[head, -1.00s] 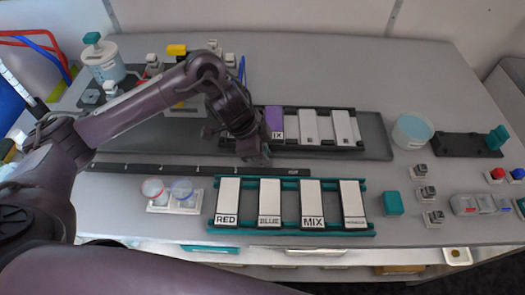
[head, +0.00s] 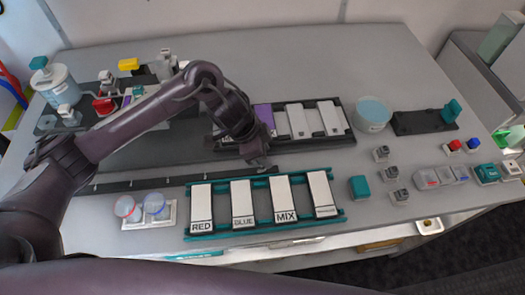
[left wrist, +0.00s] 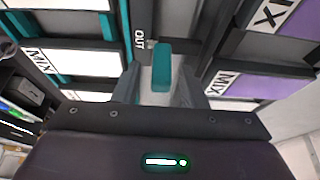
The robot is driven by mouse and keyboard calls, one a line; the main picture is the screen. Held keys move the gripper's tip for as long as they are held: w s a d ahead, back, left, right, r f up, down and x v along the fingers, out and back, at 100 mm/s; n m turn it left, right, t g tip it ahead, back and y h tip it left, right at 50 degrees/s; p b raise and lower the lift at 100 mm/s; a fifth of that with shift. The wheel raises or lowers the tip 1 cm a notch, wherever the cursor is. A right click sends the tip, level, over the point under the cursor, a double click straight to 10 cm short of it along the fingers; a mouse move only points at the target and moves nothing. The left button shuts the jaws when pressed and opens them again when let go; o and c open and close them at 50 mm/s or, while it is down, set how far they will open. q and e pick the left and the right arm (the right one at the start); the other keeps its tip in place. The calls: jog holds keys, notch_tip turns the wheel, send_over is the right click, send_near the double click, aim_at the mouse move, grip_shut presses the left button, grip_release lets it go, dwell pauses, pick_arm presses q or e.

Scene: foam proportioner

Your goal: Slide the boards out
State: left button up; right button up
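The upper board rack (head: 349,128) carries purple boards (head: 265,116) and white boards (head: 331,118); my left arm covers its left part. The lower teal rack (head: 262,226) holds white boards lettered RED (head: 201,205), BLUE (head: 242,200), MIX (head: 282,197), and one more (head: 321,190) with small lettering. My left gripper (head: 258,164) is low over the right end of a dark rail (head: 140,184) between the racks. In the left wrist view a teal knob (left wrist: 162,68) stands between its fingers, beside the word OUT; the gripper appears shut on it. My right gripper is not in view.
A blue-topped round tub (head: 373,113) and a black holder with a teal block (head: 425,121) stand right of the upper rack. Two cups (head: 140,207) sit left of the lower rack. Small grey blocks (head: 389,172) and a teal block (head: 359,187) lie on its right.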

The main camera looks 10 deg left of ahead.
pick_arm(q)
jog(key=shift+a+r, duration=0.1)
jog(key=shift+a, duration=0.2)
jog(key=v, duration=0.7)
jog(key=shift+r, duration=0.25)
jog(key=shift+s, duration=0.1)
